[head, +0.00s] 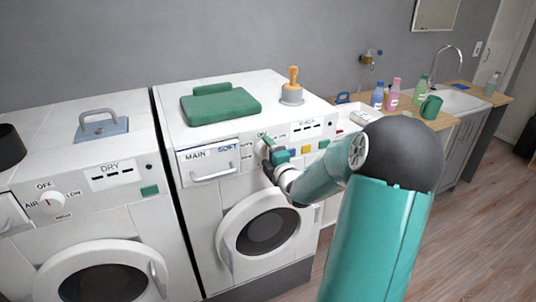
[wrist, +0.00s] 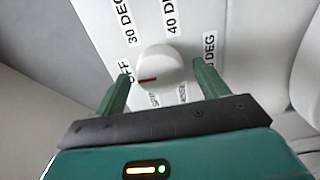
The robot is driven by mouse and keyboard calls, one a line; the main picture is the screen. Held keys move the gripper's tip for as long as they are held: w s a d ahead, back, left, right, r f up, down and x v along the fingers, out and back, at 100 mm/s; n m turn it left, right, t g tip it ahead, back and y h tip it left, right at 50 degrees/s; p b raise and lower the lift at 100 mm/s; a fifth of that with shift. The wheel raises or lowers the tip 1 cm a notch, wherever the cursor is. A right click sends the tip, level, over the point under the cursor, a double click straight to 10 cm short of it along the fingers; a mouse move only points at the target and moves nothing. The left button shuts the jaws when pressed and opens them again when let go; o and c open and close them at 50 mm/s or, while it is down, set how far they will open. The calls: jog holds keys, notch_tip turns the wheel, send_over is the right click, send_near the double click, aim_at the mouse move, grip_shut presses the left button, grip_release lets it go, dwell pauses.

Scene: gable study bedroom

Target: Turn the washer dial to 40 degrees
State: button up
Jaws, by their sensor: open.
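The washer (head: 190,235) is the right-hand white machine, with a MAIN/SOFT drawer and a round door in the head view. Its white dial (wrist: 160,68) shows in the wrist view, with a red mark on its left side, towards the OFF label (wrist: 128,72). The 30 DEG label (wrist: 127,22) and the 40 DEG label (wrist: 170,17) are above the dial; another DEG label, partly hidden, is at right. My gripper (wrist: 163,72) is open, one green finger on each side of the dial. Contact cannot be told. In the head view my gripper (head: 268,148) largely hides the dial.
A dryer (head: 85,215) stands left of the washer, with its own dial (head: 52,202). Bottles and a green mug (head: 431,107) stand by the sink at right. Floor (head: 480,210) is clear there.

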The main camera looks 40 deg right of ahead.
jog(key=c, duration=1)
jog(key=shift+o, duration=0.2)
jog(key=shift+m, duration=0.4)
jog(key=m, duration=0.9)
jog(key=shift+m, duration=0.4)
jog(key=m, duration=1.3)
jog(key=shift+m, duration=0.3)
